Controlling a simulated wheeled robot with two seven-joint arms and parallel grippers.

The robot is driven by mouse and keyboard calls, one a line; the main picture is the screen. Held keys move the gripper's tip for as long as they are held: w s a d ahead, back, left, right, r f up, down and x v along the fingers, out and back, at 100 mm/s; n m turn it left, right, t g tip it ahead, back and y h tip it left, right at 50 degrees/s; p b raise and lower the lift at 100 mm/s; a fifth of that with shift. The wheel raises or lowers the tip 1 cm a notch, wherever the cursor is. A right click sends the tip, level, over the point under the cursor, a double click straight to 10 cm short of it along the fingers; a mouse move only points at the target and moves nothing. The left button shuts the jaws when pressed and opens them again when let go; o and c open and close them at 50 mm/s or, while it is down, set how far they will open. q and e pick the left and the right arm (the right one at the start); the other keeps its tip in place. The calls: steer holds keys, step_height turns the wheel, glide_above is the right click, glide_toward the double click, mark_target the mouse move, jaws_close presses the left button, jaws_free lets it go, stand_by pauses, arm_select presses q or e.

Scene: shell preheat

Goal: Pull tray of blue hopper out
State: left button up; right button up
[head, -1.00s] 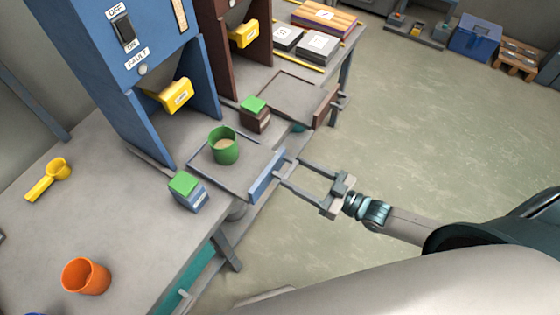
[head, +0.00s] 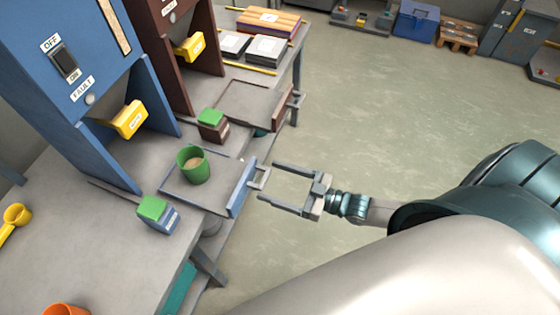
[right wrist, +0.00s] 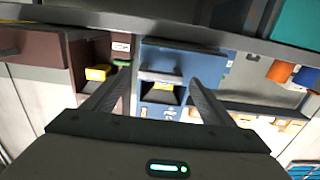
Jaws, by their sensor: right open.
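The blue hopper (head: 62,105) stands at the left on the bench, with a yellow spout (head: 122,121). Its tray (head: 178,192) lies out in front of it, with a blue front panel (head: 241,189) and a small grey handle (head: 263,177). A green cup (head: 194,168) with pale contents stands on the tray. My right gripper (head: 268,181) is open and empty, its two fingertips close to the handle, one to each side of it. Whether they touch it cannot be told. The right wrist view shows the blue hopper (right wrist: 163,108) between the spread fingers. My left gripper is out of view.
A brown hopper (head: 170,50) and its tray (head: 252,98) stand beyond the blue one. Green-topped blocks, one blue (head: 158,215) and one brown (head: 212,126), flank the tray. A yellow scoop (head: 14,222) and orange cup (head: 66,310) lie left.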

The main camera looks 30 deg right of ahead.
steer(key=shift+w+a, duration=0.1)
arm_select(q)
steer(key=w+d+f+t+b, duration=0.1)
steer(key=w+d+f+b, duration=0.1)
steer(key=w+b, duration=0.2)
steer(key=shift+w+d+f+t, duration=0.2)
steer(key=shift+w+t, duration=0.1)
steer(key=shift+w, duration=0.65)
arm_select(e)
steer(key=v, duration=1.7)
steer(key=shift+s+d, duration=0.25)
steer(key=shift+s, duration=0.05)
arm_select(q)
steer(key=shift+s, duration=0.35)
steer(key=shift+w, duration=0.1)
